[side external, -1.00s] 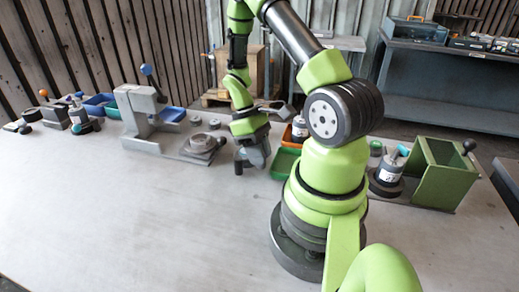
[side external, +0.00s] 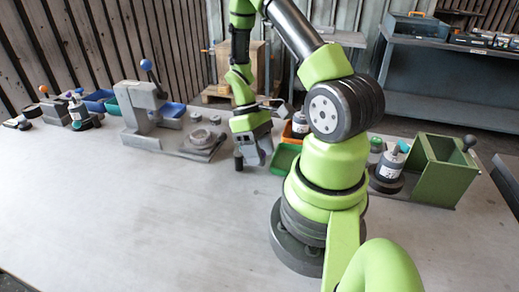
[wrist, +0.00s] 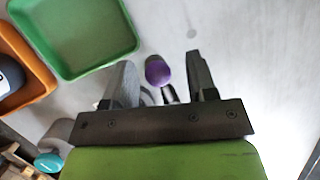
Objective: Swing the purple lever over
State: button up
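The purple lever shows in the wrist view as a rounded purple knob (wrist: 158,70) on a short dark and metallic stem, partly hidden by the gripper body. My gripper (wrist: 160,60) is open, with its two fingers on either side of the knob and a visible gap to each. I cannot tell how deep the knob sits between them. In the side view my gripper (side external: 254,158) is low over the table, and the purple knob is not distinguishable there.
A green bin (wrist: 75,35) and an orange bin (wrist: 22,70) stand left in the wrist view. In the side view, a grey press-like fixture (side external: 145,115) is left of my gripper and a green housing (side external: 440,170) is right. The table's front is clear.

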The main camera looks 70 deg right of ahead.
jog(key=v, duration=1)
dwell(0.4)
